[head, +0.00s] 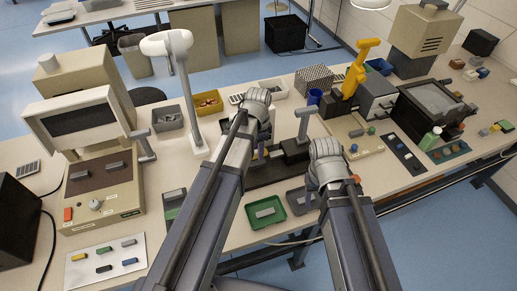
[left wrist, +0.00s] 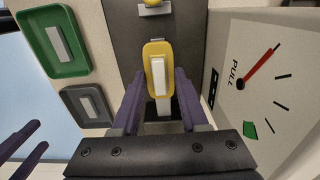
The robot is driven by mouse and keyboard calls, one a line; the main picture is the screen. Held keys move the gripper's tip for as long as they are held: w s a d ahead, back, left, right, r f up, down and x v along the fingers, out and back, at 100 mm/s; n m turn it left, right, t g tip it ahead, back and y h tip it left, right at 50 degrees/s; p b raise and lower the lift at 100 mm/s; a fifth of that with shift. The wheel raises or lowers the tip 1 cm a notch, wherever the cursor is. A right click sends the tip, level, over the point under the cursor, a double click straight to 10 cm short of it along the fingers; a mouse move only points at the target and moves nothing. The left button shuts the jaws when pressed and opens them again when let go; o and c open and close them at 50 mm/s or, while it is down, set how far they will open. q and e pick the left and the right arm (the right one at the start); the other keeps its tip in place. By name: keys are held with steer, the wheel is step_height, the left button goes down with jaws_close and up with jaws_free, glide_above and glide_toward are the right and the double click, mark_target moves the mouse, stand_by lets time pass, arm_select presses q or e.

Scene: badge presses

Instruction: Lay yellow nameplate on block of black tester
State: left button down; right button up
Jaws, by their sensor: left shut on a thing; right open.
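The yellow nameplate (left wrist: 158,55), a small yellow plate with a pale raised bar, is between the purple fingers of my left gripper (left wrist: 157,88), which is shut on it. It is over the dark base of the black tester (left wrist: 123,25); grey block parts show above and below its outline. I cannot tell whether it touches the block. The tester's pale dial marked PULL (left wrist: 262,80) is close on the right. In the head view my left arm hides much of the tester (head: 262,179). My right gripper (left wrist: 36,136) is open and apart, at the wrist view's lower left.
A green tray (left wrist: 77,68) and a dark grey tray (left wrist: 67,98), each with a grey bar, lie beside the tester. A beige press (head: 105,190) stands left, and a white plate with several coloured bars (head: 105,274) lies before it. A yellow lever press (head: 354,75) stands right.

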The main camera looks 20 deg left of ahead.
mark_target(258, 162)
arm_select(q)
steer(key=shift+f+b, duration=1.6)
steer(key=shift+f, duration=0.3)
arm_select(e)
steer(key=shift+f, duration=1.95)
arm_select(q)
steer(key=shift+f+b, duration=0.4)
arm_select(e)
steer(key=shift+f, duration=0.4)
arm_select(q)
steer(key=shift+c, duration=1.7)
jaws_free()
steer(key=shift+r, duration=0.1)
arm_select(e)
steer(key=shift+r, duration=0.15)
arm_select(q)
step_height(258, 162, up, 8)
steer(key=p, duration=0.8)
arm_select(e)
step_height(258, 162, up, 8)
arm_select(q)
steer(key=shift+s+f, duration=0.15)
steer(key=shift+f, duration=0.05)
arm_select(e)
steer(key=shift+f, duration=0.2)
